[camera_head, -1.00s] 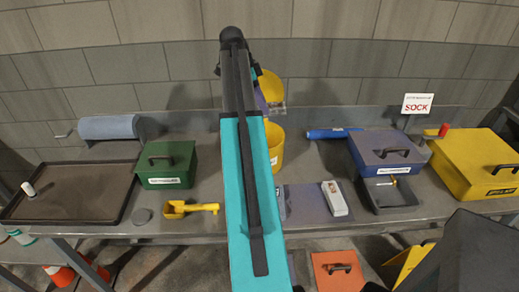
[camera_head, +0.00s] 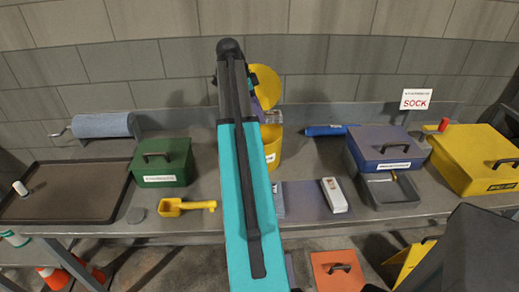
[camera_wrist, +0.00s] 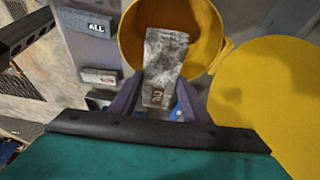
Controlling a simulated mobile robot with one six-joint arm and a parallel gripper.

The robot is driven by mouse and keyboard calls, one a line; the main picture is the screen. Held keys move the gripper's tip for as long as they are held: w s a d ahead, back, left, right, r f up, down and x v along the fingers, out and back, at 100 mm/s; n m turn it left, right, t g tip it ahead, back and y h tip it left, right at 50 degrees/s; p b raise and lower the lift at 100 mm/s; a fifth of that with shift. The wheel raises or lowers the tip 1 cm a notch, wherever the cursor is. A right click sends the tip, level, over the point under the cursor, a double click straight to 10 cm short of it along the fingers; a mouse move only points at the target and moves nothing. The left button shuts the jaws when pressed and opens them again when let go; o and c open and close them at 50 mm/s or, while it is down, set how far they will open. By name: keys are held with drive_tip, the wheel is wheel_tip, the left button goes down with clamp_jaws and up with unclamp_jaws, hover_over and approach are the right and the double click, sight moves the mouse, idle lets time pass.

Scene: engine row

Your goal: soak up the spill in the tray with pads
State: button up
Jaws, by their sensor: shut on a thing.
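My gripper (camera_wrist: 159,82) is shut on a mottled grey pad (camera_wrist: 165,52) with a small reddish label. In the wrist view the pad hangs over the open mouth of a yellow bin (camera_wrist: 131,35). The bin also stands behind my arm in the head view (camera_head: 273,157), partly hidden by it. Its round yellow lid (camera_wrist: 265,95) is swung open at the right. The shallow dark tray (camera_head: 65,208) lies at the far left. Its floor looks brownish, and I cannot make out the spill's edge. A small white cylinder (camera_head: 20,188) is at its left side.
A grey roll with a crank (camera_head: 103,125) is behind a green lidded box (camera_head: 161,163). A yellow scoop (camera_head: 185,207) lies in front. A blue-grey box (camera_head: 388,148), a dark dustpan-like tray (camera_head: 390,192) and a yellow case (camera_head: 475,160) fill the right. A SOCK sign (camera_head: 415,99) stands behind.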

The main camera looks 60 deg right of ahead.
drive_tip(key=shift+f, duration=0.25)
drive_tip(key=o, duration=1.2)
drive_tip(key=shift+r, duration=0.15)
drive_tip(key=p+v, duration=0.1)
drive_tip(key=v, duration=1.2)
drive_tip(key=shift+r, duration=0.25)
drive_tip(key=shift+a, duration=0.1)
drive_tip(key=shift+s, duration=0.1)
